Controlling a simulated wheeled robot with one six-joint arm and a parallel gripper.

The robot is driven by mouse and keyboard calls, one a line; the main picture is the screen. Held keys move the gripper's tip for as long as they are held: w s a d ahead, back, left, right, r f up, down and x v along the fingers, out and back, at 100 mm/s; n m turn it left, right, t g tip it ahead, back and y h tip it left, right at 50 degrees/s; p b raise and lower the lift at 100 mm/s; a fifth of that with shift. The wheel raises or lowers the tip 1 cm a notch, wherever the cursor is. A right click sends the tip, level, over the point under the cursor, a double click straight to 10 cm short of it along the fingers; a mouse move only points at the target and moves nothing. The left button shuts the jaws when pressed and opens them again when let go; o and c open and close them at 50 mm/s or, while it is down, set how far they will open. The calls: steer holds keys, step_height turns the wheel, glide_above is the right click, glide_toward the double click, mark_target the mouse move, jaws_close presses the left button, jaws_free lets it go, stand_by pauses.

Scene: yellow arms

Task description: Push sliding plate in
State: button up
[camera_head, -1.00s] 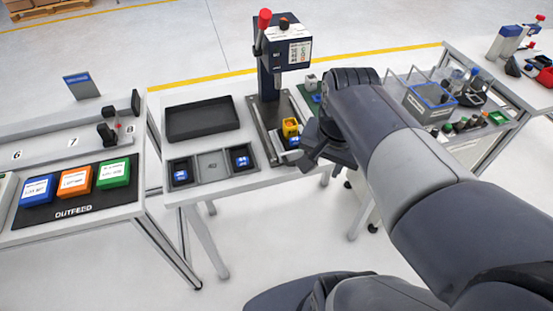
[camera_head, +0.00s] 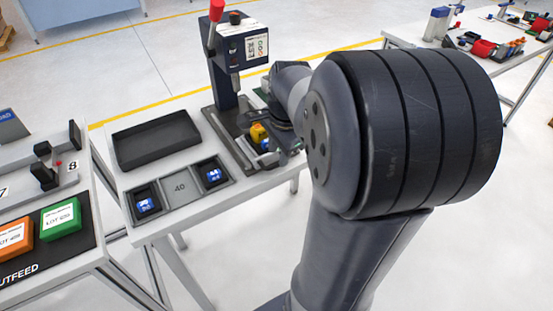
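A dark press (camera_head: 229,85) with a red-tipped lever stands on the middle table. Its grey base rail (camera_head: 222,128) runs toward the table's front edge. A yellow block (camera_head: 258,132) sits near the front of the base, on what looks like the sliding plate (camera_head: 264,147), outside the spot directly under the ram. The plate is small and partly covered in this view. My gripper (camera_head: 288,146) is low beside the plate's right front end, close to it. My arm hides much of it, and I cannot tell whether it touches the plate or how its fingers stand.
An empty black tray (camera_head: 156,140) lies left of the press. In front of it is a grey holder (camera_head: 180,188) with blue items in its outer pockets. The outfeed table (camera_head: 45,240) stands to the left, across a narrow gap. My arm covers the right side.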

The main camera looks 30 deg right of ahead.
mark_target(277, 164)
steer(key=shift+w+f, duration=0.15)
steer(key=shift+f, duration=0.65)
steer(key=shift+w+f, duration=0.15)
steer(key=shift+f, duration=0.65)
jaws_close()
